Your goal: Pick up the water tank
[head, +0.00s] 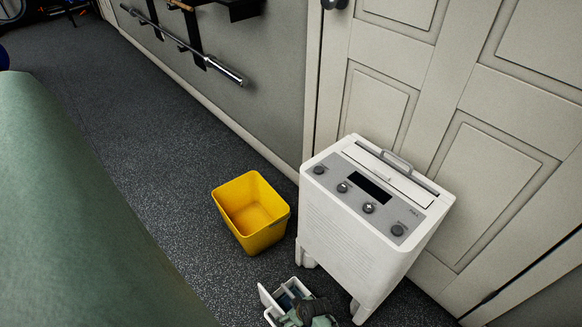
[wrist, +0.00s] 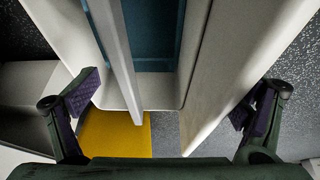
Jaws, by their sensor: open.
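The water tank (head: 269,299) appears to be the small white open-topped box on the floor at the bottom of the head view, in front of the white dehumidifier (head: 362,232). My gripper (head: 308,310) is over it and hides part of it. In the wrist view the tank's pale walls (wrist: 205,80) show close up, with a blue-green inside and a narrow bar across it. My gripper (wrist: 168,95) is open there, one finger on each side of the tank. I cannot tell whether the fingers touch it.
A yellow bucket (head: 250,212) stands on the floor left of the dehumidifier; it also shows in the wrist view (wrist: 115,134). A panelled door (head: 500,185) is behind the dehumidifier. A barbell (head: 215,66) hangs on the wall. A large green surface (head: 70,220) fills the left; dark floor lies between.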

